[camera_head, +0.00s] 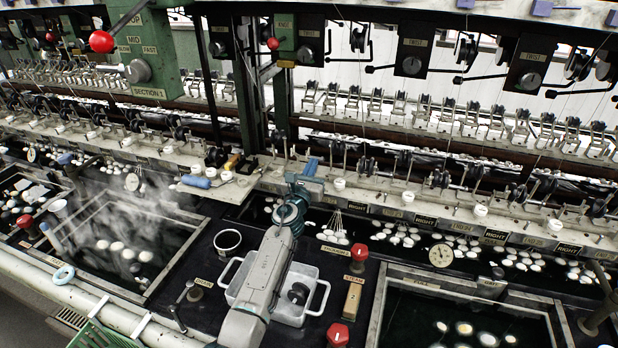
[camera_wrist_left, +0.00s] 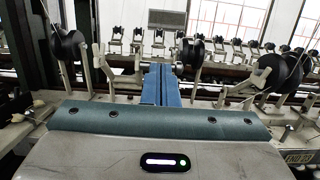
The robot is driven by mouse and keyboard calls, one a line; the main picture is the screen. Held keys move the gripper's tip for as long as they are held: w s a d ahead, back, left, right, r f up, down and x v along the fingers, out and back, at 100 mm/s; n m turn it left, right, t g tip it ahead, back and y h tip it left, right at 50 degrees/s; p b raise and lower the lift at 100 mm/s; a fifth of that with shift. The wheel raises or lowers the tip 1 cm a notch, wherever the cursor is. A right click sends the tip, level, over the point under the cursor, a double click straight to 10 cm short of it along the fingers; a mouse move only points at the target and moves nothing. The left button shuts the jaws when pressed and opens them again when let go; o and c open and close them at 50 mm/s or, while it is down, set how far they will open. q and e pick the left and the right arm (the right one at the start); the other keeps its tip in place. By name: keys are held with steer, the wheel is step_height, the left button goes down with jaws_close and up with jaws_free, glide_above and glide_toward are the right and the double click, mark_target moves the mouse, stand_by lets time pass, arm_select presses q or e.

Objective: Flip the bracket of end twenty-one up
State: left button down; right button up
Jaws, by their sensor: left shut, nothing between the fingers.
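My left gripper (camera_head: 312,166) reaches over the machine's front ledge in the head view, its blue fingers closed together with nothing between them. In the left wrist view the shut fingers (camera_wrist_left: 161,84) point at the row of reeling ends. A black round guide on a metal arm (camera_wrist_left: 192,52) stands just right of the fingertips; another black wheel (camera_wrist_left: 67,45) stands to the left. A row of metal brackets (camera_wrist_left: 160,38) lies farther back. I cannot read a number twenty-one, so I cannot tell which bracket is that end's. My right gripper is not in view.
A larger black wheel (camera_wrist_left: 271,75) on a bracket stands to the right. A white tray (camera_head: 318,310) lies below my left arm. A steaming basin (camera_head: 120,240) is at left, another basin (camera_head: 465,325) at right. Red knobs (camera_head: 359,252) stand near the tray.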

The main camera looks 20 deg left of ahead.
arm_select(q)
steer(key=w+r, duration=0.1)
steer(key=r, duration=0.1)
steer(key=w+r+p, duration=0.1)
steer(key=w+r, duration=0.1)
steer(key=shift+w, duration=0.1)
steer(key=shift+w+d+r, duration=0.1)
steer(key=shift+w+r, duration=0.2)
steer(key=shift+w, duration=0.25)
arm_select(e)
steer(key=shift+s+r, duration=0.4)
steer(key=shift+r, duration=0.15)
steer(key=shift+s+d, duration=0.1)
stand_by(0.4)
